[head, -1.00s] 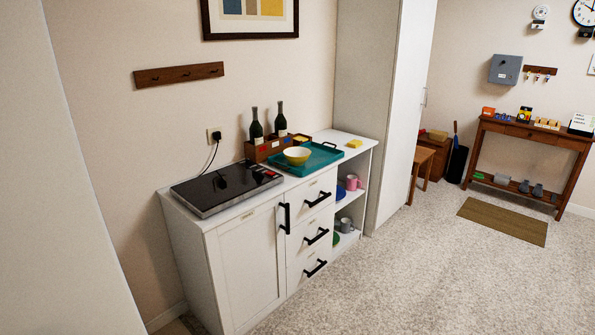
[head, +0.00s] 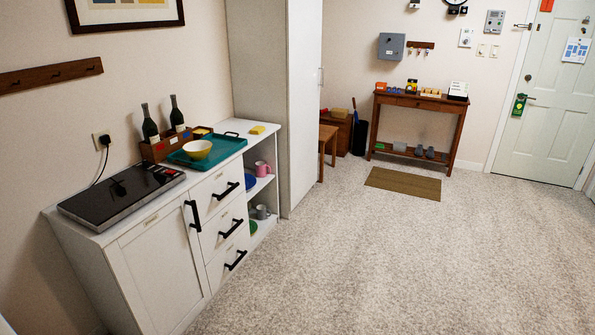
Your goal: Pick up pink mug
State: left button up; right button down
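The pink mug (head: 262,168) stands on the upper open shelf at the right end of the white hutch (head: 158,262). A blue dish (head: 250,181) is beside it on the left, partly hidden by the cabinet side. A grey mug (head: 262,212) stands on the shelf below, with a green dish (head: 253,227) near it. Neither of my grippers is in view.
A tall white cabinet (head: 304,110) stands just beyond. Carpet in front is clear.

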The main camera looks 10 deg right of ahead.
aim_at(263, 169)
jog(key=i+l, duration=0.3)
jog(key=i, duration=0.3)
jog(key=i+l+z, duration=0.1)
jog(key=i+l, duration=0.15)
jog(key=i, duration=0.35)
jog(key=i+l, duration=0.25)
jog(key=i, duration=0.35)
jog(key=i+l+z, duration=0.15)
jog(key=i, duration=0.5)
jog(key=i+l, duration=0.2)
jog(key=i, duration=0.4)
jog(key=i+l+z, duration=0.1)
jog(key=i, duration=0.5)
jog(key=l, duration=0.05)
